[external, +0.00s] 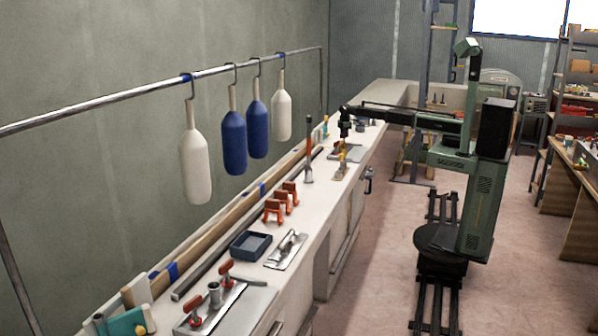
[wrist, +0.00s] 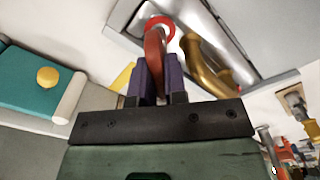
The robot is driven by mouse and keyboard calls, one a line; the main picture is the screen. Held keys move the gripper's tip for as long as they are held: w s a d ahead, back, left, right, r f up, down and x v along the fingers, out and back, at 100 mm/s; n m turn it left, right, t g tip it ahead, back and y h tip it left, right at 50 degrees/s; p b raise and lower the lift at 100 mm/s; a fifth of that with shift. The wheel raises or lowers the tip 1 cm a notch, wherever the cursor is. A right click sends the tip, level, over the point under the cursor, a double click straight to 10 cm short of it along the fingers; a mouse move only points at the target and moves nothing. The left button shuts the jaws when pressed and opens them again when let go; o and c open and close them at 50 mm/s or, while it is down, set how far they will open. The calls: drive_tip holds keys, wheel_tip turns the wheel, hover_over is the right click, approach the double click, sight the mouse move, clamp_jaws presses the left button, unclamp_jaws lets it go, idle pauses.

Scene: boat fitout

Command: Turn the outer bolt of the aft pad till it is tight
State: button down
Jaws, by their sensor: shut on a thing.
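A grey metal pad (wrist: 225,20) with a brass curved fitting (wrist: 203,62) on it fills the upper part of the wrist view. A bolt with a red handle (wrist: 154,48) and a red ring around its far end stands at the pad beside the brass fitting. My gripper (wrist: 160,82) is shut on the red handle, one purple finger on each side. In the external view my gripper (external: 345,130) is down over the far part of the bench, at the pad (external: 346,153). The bolt's thread and seating cannot be made out.
A teal block with a yellow knob (wrist: 45,77) lies left in the wrist view. Orange clamps (external: 280,203), a blue tray (external: 250,246) and another plate with red-handled bolts (external: 212,312) stand along the nearer bench. Bottles (external: 233,140) hang from a rail.

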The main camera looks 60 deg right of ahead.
drive_tip(key=shift+w+m, duration=0.1)
drive_tip(key=shift+m, duration=1.3)
drive_tip(key=c, duration=1.2)
unclamp_jaws()
drive_tip(key=shift+o, duration=0.2)
wheel_tip(320, 180, up, 11)
drive_tip(key=p, duration=1)
drive_tip(key=shift+p, duration=0.4)
